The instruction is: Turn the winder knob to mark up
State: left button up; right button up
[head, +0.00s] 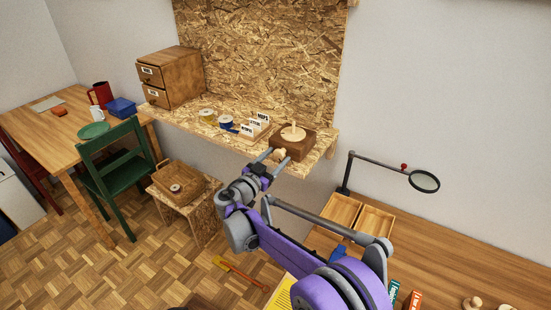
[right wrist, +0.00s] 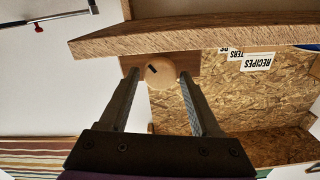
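The winder is a dark brown wooden box (head: 300,146) with a pale spool on top, standing at the right end of the wall shelf. Its round pale knob (head: 280,153) is on the front face. In the right wrist view the knob (right wrist: 162,76) carries a short black mark, slanted, at its upper left in the picture. My right gripper (head: 272,155) is open, its two fingers on either side of the knob, with a small gap seen at each side in the wrist view (right wrist: 159,76). My left gripper is not in view.
The chipboard shelf (head: 318,160) also holds a card box (head: 256,129), tape rolls (head: 226,122) and a drawer cabinet (head: 170,77). A magnifier on an arm (head: 424,181) stands to the right, above a desk with wooden trays (head: 341,209).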

grip_shut()
jog(key=shift+n, duration=0.3)
jog(key=n, duration=0.2)
jog(key=shift+n, duration=0.3)
jog(key=shift+n+p, duration=0.35)
jog(key=shift+n, duration=1.55)
jog(key=shift+o, duration=1.8)
grip_release()
